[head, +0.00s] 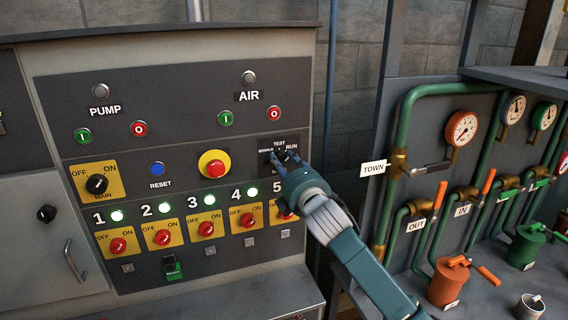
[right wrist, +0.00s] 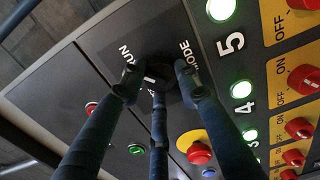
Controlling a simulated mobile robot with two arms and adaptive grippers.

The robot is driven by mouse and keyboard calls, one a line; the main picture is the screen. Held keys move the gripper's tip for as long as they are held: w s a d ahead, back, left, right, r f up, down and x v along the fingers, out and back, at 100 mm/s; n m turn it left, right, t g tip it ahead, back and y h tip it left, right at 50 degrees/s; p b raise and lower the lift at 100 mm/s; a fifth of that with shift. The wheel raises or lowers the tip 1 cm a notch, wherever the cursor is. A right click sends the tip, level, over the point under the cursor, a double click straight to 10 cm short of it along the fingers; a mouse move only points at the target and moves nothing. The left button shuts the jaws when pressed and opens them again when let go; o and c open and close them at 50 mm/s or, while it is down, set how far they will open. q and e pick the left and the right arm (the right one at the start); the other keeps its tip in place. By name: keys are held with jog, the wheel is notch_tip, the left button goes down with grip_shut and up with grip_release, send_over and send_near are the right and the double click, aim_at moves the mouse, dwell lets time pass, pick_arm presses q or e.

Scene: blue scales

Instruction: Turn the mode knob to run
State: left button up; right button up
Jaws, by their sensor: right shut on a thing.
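The black mode knob (right wrist: 157,70) is on a dark plate at the upper right of the control panel (head: 150,72). In the head view, TEST is printed above it and RUN to its right, with a smaller label to the left. My right gripper (head: 280,160) reaches in from the lower right and covers most of the knob. In the right wrist view, the dark fingers of my right gripper (right wrist: 158,82) are around the knob, shut on it. The knob's pointer direction is hard to make out. My left gripper is not in view.
A red emergency button (head: 215,166) on a yellow ring is left of the gripper. Numbered red switches and lit green lamps (head: 252,191) run below it.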

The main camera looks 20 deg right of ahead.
jog(key=shift+a+f, duration=0.15)
jog(key=shift+f, duration=0.15)
jog(key=o, duration=1.1)
jog(key=shift+o, duration=0.2)
jog(key=shift+r, duration=0.15)
jog(key=shift+s, duration=0.15)
jog(key=s, duration=1.1)
jog(key=shift+s+d, duration=0.25)
jog(key=shift+s, duration=0.15)
